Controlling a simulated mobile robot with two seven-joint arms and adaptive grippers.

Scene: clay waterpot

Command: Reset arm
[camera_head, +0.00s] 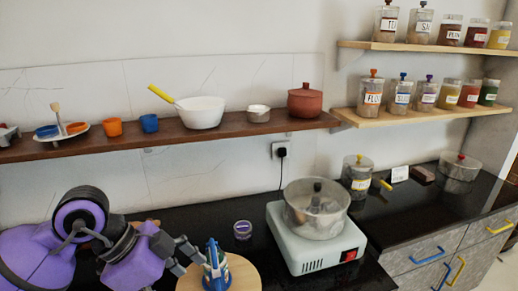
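My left arm comes in from the lower left in purple and dark grey. My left gripper (196,262) is low over the dark counter, at the left edge of a round wooden board (248,274). Its dark fingers are right beside a blue and white object (216,268) standing on the board. I cannot tell whether they touch or hold it. My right arm and gripper are not in view. A red-brown clay pot (305,101) with a lid sits at the right end of the wooden shelf (235,127).
A grey stove (310,257) with a lidded metal pot (317,222) stands right of the board. A small jar (243,230) stands behind the board. A lidded canister (357,171) and a glass pot (459,167) stand farther right. Jars fill the upper right shelves. The front right counter is clear.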

